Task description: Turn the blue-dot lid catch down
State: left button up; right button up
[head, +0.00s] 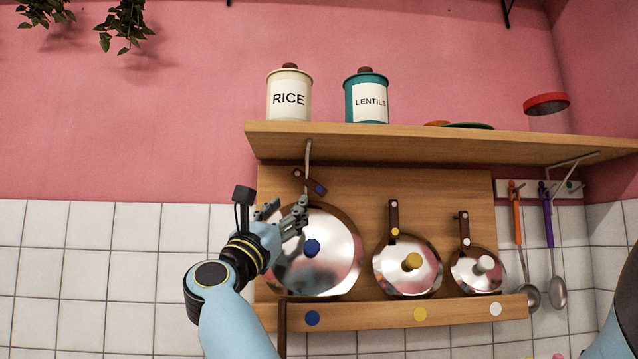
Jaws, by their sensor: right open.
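The blue-dot catch (310,182) is a short dark brown bar on the wooden back board, above the large lid. It slants from a pale dot at its upper left to a blue dot at its lower right. The large shiny lid (335,265) has a blue knob (312,248). My right gripper (284,209) is open, in front of the lid's upper left edge, just below and left of the catch. Its fingers appear apart from the catch and hide part of the lid's rim. My left gripper is not in view.
Two smaller lids, with a yellow knob (412,261) and a white knob (486,263), have upright catches (394,217) above them. A wooden shelf (420,143) overhangs the board, carrying RICE (289,97) and LENTILS (368,99) canisters. Ladles (557,292) hang at right.

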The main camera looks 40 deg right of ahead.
aim_at(309, 182)
jog(key=n, duration=0.4)
jog(key=shift+s+d+r+n, duration=0.1)
jog(key=shift+s+r+n, duration=0.1)
jog(key=shift+n, duration=0.2)
jog(key=c, duration=0.4)
jog(key=n+p, duration=0.1)
jog(key=n, duration=0.1)
jog(key=shift+r+n, duration=0.1)
jog(key=shift+n, duration=0.2)
jog(key=c, duration=0.3)
jog(key=shift+s+d+r+n+p, duration=0.1)
jog(key=shift+n+p, duration=0.05)
jog(key=shift+n, duration=0.4)
jog(key=shift+s+n+p, duration=0.1)
jog(key=shift+n+p, duration=0.05)
jog(key=shift+n, duration=0.4)
grip_shut()
jog(key=d+r+n+p, duration=0.2)
jog(key=d+n+p, duration=0.1)
jog(key=n+p, duration=0.2)
jog(key=d+r+n+t+y+p, duration=0.1)
jog(key=d+r+n+p, duration=0.1)
jog(key=n+p, duration=0.3)
jog(key=d+r+n+t+p, duration=0.1)
jog(key=d+n+p, duration=0.3)
jog(key=n, duration=0.7)
jog(key=shift+w+d+r+y+p, duration=0.15)
jog(key=shift+r+y+p, duration=0.15)
jog(key=shift+r+p, duration=0.45)
